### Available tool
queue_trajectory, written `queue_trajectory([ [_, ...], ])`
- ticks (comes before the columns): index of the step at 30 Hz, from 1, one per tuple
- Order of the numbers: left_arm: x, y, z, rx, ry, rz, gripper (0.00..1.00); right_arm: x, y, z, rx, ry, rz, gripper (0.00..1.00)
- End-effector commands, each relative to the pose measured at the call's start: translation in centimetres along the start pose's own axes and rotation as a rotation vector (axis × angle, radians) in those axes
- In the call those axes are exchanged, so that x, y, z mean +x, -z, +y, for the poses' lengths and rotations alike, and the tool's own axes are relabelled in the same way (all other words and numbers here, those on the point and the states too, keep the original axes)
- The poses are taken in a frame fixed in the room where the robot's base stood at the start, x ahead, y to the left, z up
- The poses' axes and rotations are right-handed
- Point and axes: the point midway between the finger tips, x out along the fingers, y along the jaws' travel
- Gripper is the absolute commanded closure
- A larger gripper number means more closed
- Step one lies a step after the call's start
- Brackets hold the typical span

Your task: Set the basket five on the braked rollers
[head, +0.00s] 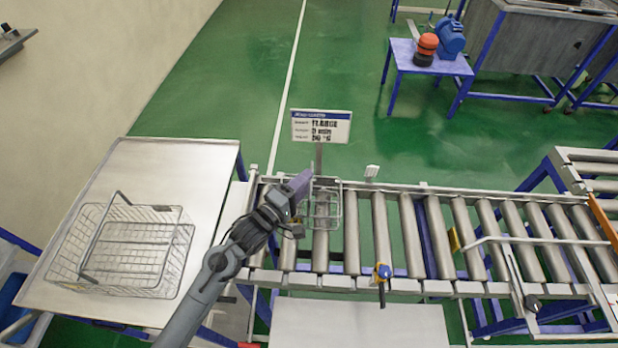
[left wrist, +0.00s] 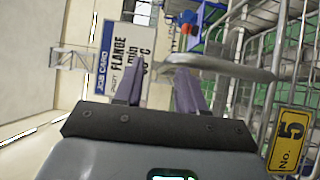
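A small wire basket (head: 326,222) stands at the left end of the roller conveyor, over the rollers (head: 351,235). In the left wrist view, a wire basket at the right carries a yellow "No. 5" plate (left wrist: 288,138) and a grey handle bar (left wrist: 225,66). My left gripper (head: 305,182) is beside the basket's upper left side. Its fingers (left wrist: 158,88) are apart, with the bar's end close to the right finger; I cannot tell whether they touch. My right gripper is not in view. I cannot tell which rollers are braked.
A larger wire basket (head: 128,252) sits on the metal table (head: 175,165) at the left. A job card sign (head: 321,127) stands behind the conveyor. A bent bar (head: 540,240) crosses the right rollers. The middle rollers are clear.

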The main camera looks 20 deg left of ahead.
Motion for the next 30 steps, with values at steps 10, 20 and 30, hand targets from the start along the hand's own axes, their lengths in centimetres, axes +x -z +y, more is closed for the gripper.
queue_trajectory([
  [10, -6.4, 0.0, -0.1, 0.0, 0.002, 0.0, 0.6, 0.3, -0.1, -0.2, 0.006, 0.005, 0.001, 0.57],
  [20, -9.3, 0.0, 0.0, -0.001, 0.0, 0.001, 0.6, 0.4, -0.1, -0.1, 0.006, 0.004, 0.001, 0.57],
  [30, -9.4, 0.0, 0.0, -0.001, 0.0, 0.0, 0.6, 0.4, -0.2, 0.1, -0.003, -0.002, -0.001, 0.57],
])
